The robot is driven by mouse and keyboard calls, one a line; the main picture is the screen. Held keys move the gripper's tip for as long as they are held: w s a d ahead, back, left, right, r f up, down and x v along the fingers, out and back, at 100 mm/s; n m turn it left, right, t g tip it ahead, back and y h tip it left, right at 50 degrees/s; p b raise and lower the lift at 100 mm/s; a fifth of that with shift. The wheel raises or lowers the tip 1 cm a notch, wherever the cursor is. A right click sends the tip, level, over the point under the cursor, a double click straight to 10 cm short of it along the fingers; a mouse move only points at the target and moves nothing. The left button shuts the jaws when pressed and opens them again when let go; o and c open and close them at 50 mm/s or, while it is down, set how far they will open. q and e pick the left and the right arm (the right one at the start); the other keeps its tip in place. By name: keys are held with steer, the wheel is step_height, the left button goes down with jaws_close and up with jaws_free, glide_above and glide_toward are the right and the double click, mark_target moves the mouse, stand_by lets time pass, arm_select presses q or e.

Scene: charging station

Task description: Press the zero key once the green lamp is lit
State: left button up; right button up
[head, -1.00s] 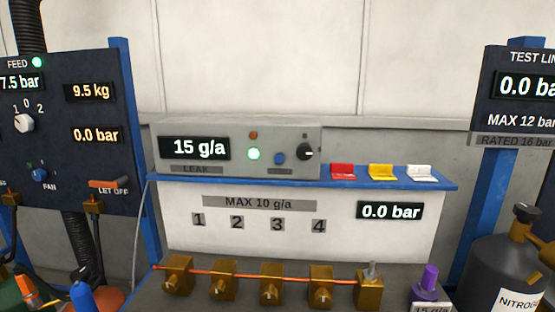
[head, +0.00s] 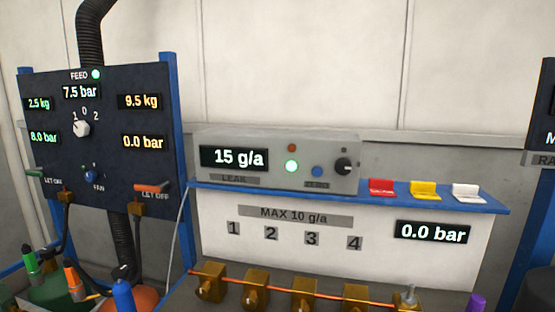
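The grey leak meter box (head: 345,147) stands on the blue shelf at the middle of the head view. Its display (head: 234,158) reads 15 g/a. The green lamp (head: 291,166) on its front is lit. The red lamp (head: 292,148) above it looks dull. A black knob (head: 343,165) is farther right. Neither of my grippers is in view, and nothing touches the key.
Red (head: 381,187), yellow (head: 424,190) and white (head: 467,191) clips sit on the blue shelf (head: 400,202). A dark panel (head: 110,112) with displays and levers stands left. Brass valves (head: 255,290) line the front below. The space before the meter looks clear.

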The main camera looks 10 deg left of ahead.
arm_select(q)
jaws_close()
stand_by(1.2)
